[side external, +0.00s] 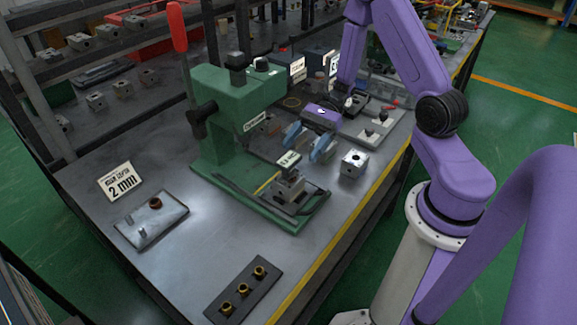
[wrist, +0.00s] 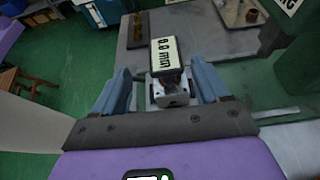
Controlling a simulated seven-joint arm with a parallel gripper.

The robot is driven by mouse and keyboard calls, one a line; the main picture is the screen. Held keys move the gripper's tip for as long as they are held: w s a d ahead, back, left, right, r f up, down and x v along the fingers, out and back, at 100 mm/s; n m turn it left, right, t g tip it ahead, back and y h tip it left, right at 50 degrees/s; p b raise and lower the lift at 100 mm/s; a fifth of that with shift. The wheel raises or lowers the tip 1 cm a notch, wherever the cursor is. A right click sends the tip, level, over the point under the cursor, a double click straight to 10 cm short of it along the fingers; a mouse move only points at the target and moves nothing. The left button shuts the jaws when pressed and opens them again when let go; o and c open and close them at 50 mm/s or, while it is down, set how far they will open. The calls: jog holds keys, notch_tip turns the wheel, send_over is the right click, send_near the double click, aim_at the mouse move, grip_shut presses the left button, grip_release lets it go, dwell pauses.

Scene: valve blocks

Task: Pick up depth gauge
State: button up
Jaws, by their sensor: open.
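The depth gauge (side external: 289,159) is a small dark device with a pale display. It sits on a grey metal block (side external: 288,188) on the base of the green press (side external: 225,115). In the wrist view the gauge display (wrist: 164,55) reads "0.0 mm", and part of the block shows below it. My gripper (side external: 308,146) is open, with its two blue fingers behind and to the right of the gauge. In the wrist view my gripper (wrist: 160,75) has one finger on each side of the gauge and block, with gaps visible. I see no contact.
A loose metal block (side external: 354,164) stands right of the press. A black plate with brass fittings (side external: 243,289) lies at the front edge. A metal tray (side external: 150,219) and a "2 mm" sign (side external: 121,182) are at left. The table between them is clear.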

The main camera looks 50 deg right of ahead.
aim_at(291, 157)
jog(key=shift+w+x, duration=0.15)
jog(key=shift+x, duration=1.25)
jog(key=shift+w+x, duration=0.2)
jog(key=shift+x, duration=1.25)
jog(key=shift+c, duration=0.3)
jog(key=shift+r, duration=0.1)
jog(key=c, duration=1.2)
jog(key=shift+r, duration=0.15)
